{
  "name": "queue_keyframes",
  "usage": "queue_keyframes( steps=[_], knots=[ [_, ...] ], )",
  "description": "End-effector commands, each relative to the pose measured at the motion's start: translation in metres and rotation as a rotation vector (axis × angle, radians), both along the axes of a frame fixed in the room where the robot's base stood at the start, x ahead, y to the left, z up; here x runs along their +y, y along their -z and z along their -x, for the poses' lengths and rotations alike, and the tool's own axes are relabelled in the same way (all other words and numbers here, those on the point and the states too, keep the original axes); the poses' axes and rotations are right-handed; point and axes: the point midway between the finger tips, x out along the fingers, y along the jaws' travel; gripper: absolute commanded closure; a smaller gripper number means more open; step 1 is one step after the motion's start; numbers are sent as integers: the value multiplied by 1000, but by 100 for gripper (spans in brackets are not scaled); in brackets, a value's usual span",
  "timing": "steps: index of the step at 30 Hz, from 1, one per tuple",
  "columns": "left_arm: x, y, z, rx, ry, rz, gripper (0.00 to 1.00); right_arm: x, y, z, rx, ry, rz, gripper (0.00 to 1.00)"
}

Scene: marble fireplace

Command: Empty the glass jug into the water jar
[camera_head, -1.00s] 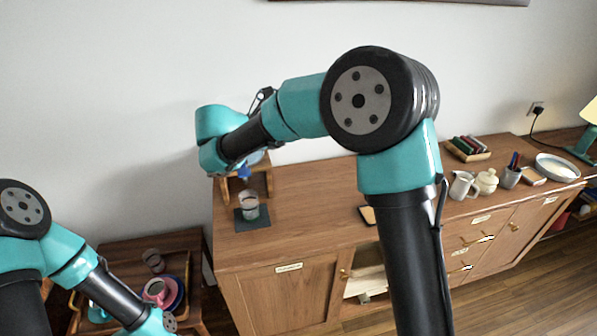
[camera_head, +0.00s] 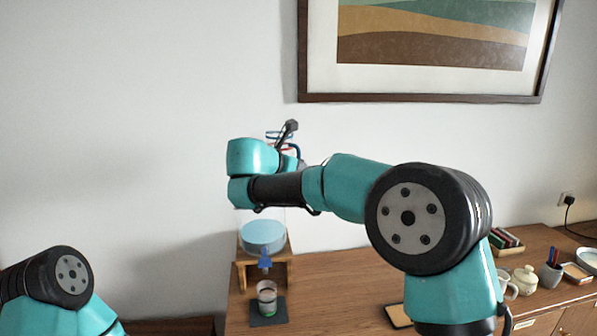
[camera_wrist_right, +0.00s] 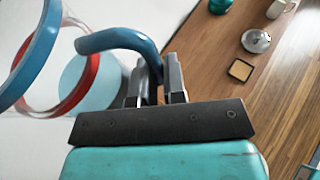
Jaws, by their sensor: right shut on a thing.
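The glass jug has a blue rim (camera_wrist_right: 38,55), a red band (camera_wrist_right: 82,82) and a blue handle (camera_wrist_right: 120,42). My right gripper (camera_wrist_right: 158,82) is shut on the handle in the right wrist view. In the head view the jug (camera_head: 280,136) shows only in part behind my right wrist, high above the sideboard; its tilt and contents are unclear. The water jar (camera_head: 263,236) is clear, with light blue water and a blue tap, on a wooden stand below my right wrist. Its upper part is partly hidden. My left gripper is out of view.
A drinking glass (camera_head: 267,297) stands on a dark mat (camera_head: 268,318) below the tap. The wooden sideboard (camera_head: 335,280) has free room right of it. A cream pot (camera_head: 524,280) and pen cup (camera_head: 550,273) stand far right. A framed picture (camera_head: 430,97) hangs behind.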

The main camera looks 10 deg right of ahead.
Motion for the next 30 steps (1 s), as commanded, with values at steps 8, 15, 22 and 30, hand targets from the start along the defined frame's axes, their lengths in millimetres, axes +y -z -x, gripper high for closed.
queue_keyframes(
  steps=[8,15,22,30],
  knots=[
    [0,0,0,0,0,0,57,2,4,0,-2,-3,0,100],
    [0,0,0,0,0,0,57,8,19,-1,-1,-10,-1,100],
    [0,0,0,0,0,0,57,10,24,1,24,-14,23,100],
    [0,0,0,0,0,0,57,0,7,8,148,-8,132,100]
  ],
)
